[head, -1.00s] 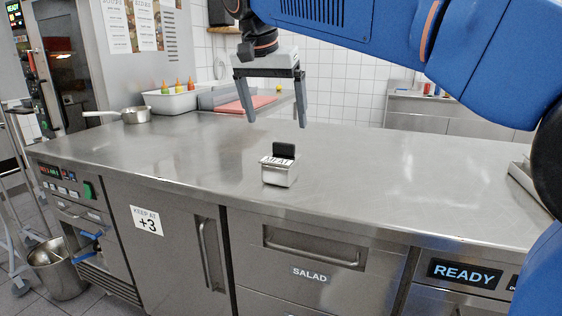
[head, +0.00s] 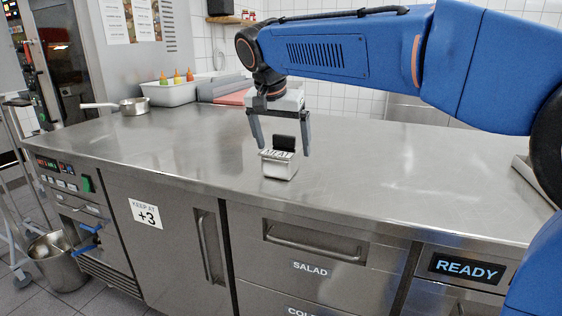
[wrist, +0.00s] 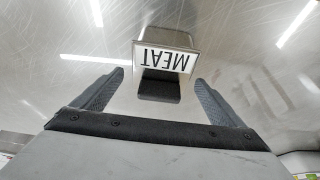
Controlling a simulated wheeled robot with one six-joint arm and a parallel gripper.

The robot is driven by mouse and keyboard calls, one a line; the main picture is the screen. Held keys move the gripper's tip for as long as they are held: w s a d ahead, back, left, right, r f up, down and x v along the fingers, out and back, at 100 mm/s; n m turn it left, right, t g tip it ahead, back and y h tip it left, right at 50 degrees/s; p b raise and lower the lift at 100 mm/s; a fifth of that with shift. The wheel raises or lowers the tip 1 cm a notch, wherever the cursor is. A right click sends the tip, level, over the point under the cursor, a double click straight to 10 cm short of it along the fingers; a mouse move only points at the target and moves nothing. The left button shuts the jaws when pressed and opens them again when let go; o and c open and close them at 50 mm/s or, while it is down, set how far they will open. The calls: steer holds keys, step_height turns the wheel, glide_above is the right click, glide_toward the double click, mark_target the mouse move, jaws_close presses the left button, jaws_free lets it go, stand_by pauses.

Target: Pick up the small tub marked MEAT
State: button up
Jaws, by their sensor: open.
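The small metal tub marked MEAT (head: 279,169) stands upright on the steel counter, with a white label and a dark upright piece at its back. My gripper (head: 283,152) is open and empty, pointing down, with its fingers to the left and right of the tub's upper part in the head view. In the wrist view the tub (wrist: 166,42) lies beyond the fingertips, centred between them, its label upside down. The gripper (wrist: 160,75) shows wide open there. Whether the fingertips are level with the tub is hard to tell.
The steel counter (head: 390,185) is clear around the tub. At the back left stand a saucepan (head: 131,106), a white container with sauce bottles (head: 170,93) and a red board (head: 234,97). A metal edge (head: 527,170) shows at the right.

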mark_target(283, 148)
steer(key=shift+x, duration=2.65)
steer(key=shift+w+r, duration=0.1)
steer(key=c, duration=1.4)
